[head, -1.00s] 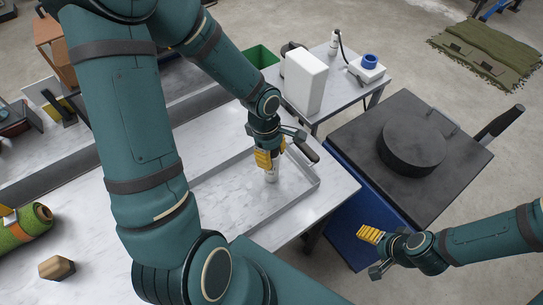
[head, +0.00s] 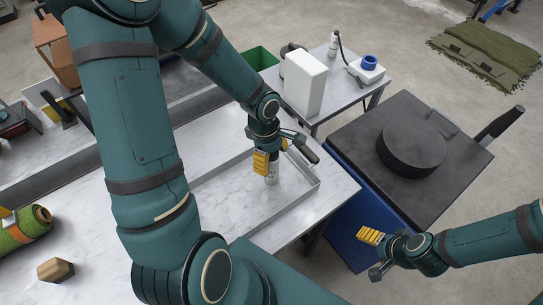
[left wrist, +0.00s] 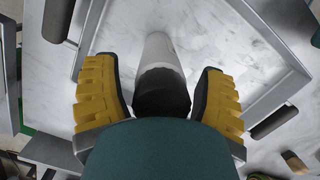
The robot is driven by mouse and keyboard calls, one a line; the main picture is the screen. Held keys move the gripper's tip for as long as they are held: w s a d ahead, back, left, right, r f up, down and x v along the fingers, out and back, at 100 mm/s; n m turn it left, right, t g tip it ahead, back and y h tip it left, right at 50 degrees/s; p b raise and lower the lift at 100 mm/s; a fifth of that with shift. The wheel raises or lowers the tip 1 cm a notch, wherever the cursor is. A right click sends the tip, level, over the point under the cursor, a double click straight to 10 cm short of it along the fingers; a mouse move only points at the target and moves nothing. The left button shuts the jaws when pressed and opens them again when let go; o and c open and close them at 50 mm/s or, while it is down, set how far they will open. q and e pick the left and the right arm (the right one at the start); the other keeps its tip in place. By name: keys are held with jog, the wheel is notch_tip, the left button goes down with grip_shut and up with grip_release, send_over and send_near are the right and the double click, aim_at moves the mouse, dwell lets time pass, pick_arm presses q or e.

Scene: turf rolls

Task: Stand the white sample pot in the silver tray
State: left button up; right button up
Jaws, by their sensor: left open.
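The white sample pot (head: 272,173) stands upright in the silver tray (head: 228,207), towards the tray's far right end. In the left wrist view its white body (left wrist: 159,49) and black top (left wrist: 161,90) lie between the yellow finger pads. My left gripper (head: 269,160) is around the upper part of the pot, open, with a gap visible on each side of the black top. The fingers partly hide the pot in the head view. My right gripper (head: 373,241) is over the floor beside the blue base, away from the tray; its opening is not clear.
A side table behind holds a white box (head: 304,82) and a device with a blue ring (head: 368,65). A black round weight (head: 411,147) lies on a dark platform at right. A wooden block (head: 55,270) and a green roll (head: 22,232) lie at left.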

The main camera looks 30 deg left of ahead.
pick_arm(q)
jog(key=r, duration=0.4)
jog(key=a+r+p, duration=0.1)
jog(key=r, duration=0.7)
jog(key=shift+a, duration=0.35)
jog(key=shift+f, duration=0.1)
